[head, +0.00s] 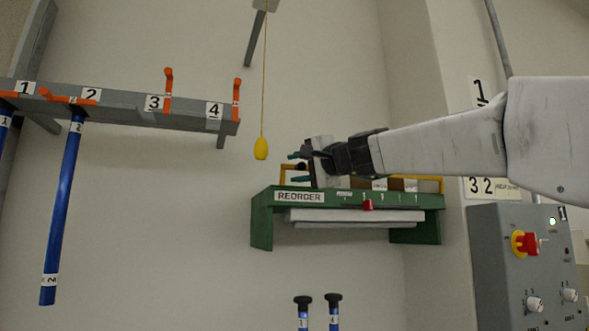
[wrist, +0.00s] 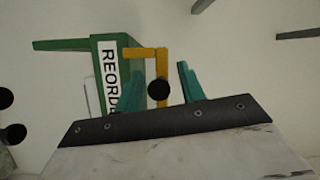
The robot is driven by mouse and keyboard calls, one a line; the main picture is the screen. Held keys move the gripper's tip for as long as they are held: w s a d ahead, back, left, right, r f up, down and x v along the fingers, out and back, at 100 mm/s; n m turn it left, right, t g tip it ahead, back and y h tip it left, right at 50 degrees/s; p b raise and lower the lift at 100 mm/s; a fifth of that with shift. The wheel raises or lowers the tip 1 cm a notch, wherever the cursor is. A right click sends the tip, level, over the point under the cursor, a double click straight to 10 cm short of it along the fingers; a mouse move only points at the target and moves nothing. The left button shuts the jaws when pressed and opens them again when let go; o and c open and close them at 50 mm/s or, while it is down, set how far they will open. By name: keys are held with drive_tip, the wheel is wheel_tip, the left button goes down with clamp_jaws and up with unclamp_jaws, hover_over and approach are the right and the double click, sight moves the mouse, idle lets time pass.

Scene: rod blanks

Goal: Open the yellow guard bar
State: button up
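The yellow guard bar (head: 283,174) stands along the top of the green REORDER shelf (head: 262,200). Part of it is hidden behind my gripper in the head view. In the wrist view the left end of the bar (wrist: 162,62) shows as a bent yellow piece with a round black knob (wrist: 158,91). My gripper (head: 299,168) is at this left end. Its two teal fingers are spread apart, and in the wrist view the knob appears between the fingers (wrist: 159,84). I cannot tell whether either finger touches it.
A yellow pull knob (head: 261,148) hangs on a cord left of my gripper. A grey rail (head: 130,108) with orange hooks and blue rods is at the left. A grey control box (head: 500,270) with a red button is at the right. Two black-capped rods stand below.

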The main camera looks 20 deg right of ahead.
drive_tip(key=shift+w+a, duration=0.25)
drive_tip(key=shift+w, duration=0.3)
clamp_jaws()
